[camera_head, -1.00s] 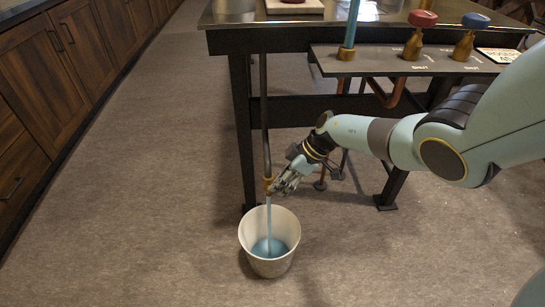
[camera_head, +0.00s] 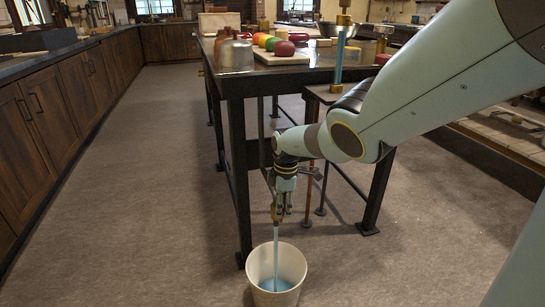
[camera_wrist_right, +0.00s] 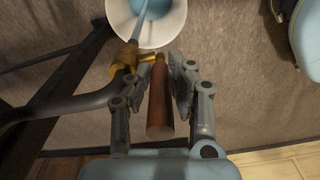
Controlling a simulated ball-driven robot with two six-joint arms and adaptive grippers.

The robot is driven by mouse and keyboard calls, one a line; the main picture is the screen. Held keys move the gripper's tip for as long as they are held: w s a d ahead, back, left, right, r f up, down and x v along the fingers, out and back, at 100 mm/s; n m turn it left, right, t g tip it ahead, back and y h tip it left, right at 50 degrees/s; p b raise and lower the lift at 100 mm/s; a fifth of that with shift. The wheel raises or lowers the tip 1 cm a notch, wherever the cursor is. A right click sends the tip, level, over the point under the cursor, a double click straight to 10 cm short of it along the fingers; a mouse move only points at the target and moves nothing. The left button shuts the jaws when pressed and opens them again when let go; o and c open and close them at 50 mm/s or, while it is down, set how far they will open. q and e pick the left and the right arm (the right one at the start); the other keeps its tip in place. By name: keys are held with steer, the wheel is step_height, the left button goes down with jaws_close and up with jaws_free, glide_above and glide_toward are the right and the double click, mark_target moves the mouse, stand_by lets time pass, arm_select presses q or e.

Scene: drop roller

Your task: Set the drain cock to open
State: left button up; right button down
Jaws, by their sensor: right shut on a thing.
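The drain cock shows in the right wrist view as a brass body (camera_wrist_right: 124,57) on a dark pipe, with a reddish-brown handle (camera_wrist_right: 160,100). My right gripper (camera_wrist_right: 161,75) is shut on this handle, one finger on each side. In the head view my right gripper (camera_head: 283,207) points down at the cock (camera_head: 276,213), under the near end of the table. A blue stream (camera_head: 276,250) falls from the cock into a white bucket (camera_head: 300,262), which holds blue liquid. The bucket also shows in the wrist view (camera_wrist_right: 173,30). My left gripper is not in view.
A dark-framed table (camera_head: 237,150) stands behind my right arm, its legs close to the gripper. It carries a metal canister (camera_head: 236,57) and a board with colored round things. Dark wooden cabinets (camera_head: 95,85) line the left. The floor between is clear.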

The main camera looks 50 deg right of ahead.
steer(key=shift+a+f, duration=0.1)
steer(key=shift+a, duration=0.1)
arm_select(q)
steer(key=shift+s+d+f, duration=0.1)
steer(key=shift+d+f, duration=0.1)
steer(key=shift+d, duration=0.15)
arm_select(e)
steer(key=c, duration=1.2)
jaws_free()
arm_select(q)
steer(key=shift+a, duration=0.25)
